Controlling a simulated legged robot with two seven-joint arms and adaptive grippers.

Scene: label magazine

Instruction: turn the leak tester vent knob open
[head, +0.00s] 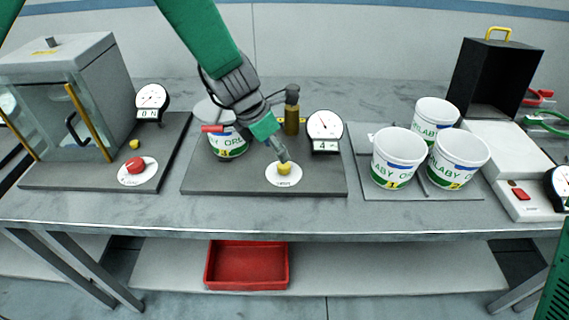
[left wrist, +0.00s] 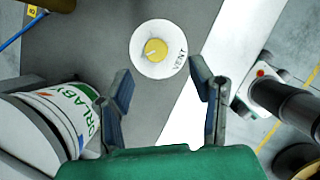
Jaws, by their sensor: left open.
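The yellow vent knob (head: 285,168) sits on a round white label near the front of the leak tester's dark base plate (head: 225,182). In the left wrist view the knob (left wrist: 155,49) is centred on its white disc, with the word VENT printed to its lower right. My left gripper (head: 281,153) is just above the knob, pointing down. In the wrist view my left gripper's fingers (left wrist: 161,80) are spread apart with nothing between them, and the knob lies beyond the fingertips. My right gripper is not in view.
A white tub (head: 228,146) stands on the tester behind my gripper, left of a brass post (head: 292,118) and a dial gauge (head: 324,126). Several tubs (head: 398,160) stand to the right. A glass-fronted chamber (head: 65,110) with a red knob (head: 136,165) is at left.

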